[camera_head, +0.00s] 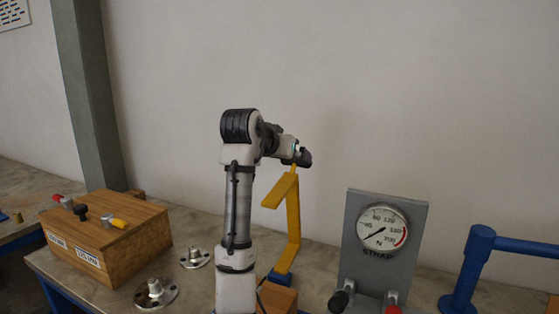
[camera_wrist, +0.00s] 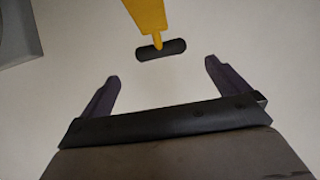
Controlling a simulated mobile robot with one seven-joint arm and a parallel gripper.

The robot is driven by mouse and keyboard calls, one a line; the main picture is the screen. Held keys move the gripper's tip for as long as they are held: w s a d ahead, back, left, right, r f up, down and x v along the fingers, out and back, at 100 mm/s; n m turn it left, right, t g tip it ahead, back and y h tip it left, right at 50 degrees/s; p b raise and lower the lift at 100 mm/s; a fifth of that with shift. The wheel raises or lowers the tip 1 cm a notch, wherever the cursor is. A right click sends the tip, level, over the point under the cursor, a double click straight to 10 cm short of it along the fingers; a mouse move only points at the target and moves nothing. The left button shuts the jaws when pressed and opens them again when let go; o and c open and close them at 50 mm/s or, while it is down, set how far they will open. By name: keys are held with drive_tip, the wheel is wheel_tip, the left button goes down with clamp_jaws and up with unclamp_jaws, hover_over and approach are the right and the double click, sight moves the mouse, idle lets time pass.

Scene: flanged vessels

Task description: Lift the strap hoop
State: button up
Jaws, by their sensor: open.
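A yellow bent strap (camera_head: 292,215), seemingly the strap hoop, stands upright behind my arm, with an arm reaching left near its top. In the wrist view, a yellow strip (camera_wrist: 146,14) narrows to a pin that meets a short black crossbar (camera_wrist: 161,50). My gripper (camera_wrist: 161,70) is open and empty. The crossbar lies just beyond its fingertips, between them in the picture, with no contact visible. In the head view, my gripper (camera_head: 304,157) is at the yellow strap's top and partly hides it. The strap's lower end is near a blue piece (camera_head: 280,277).
A gauge panel (camera_head: 350,245) marked STRAP stands right, with black and red knobs below. Further right is a blue pipe frame (camera_head: 470,265). A wooden box (camera_head: 130,245) with coloured handles and two metal flanges (camera_head: 195,257) (camera_head: 156,293) are left.

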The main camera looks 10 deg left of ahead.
drive_tip(key=shift+v, duration=1.4)
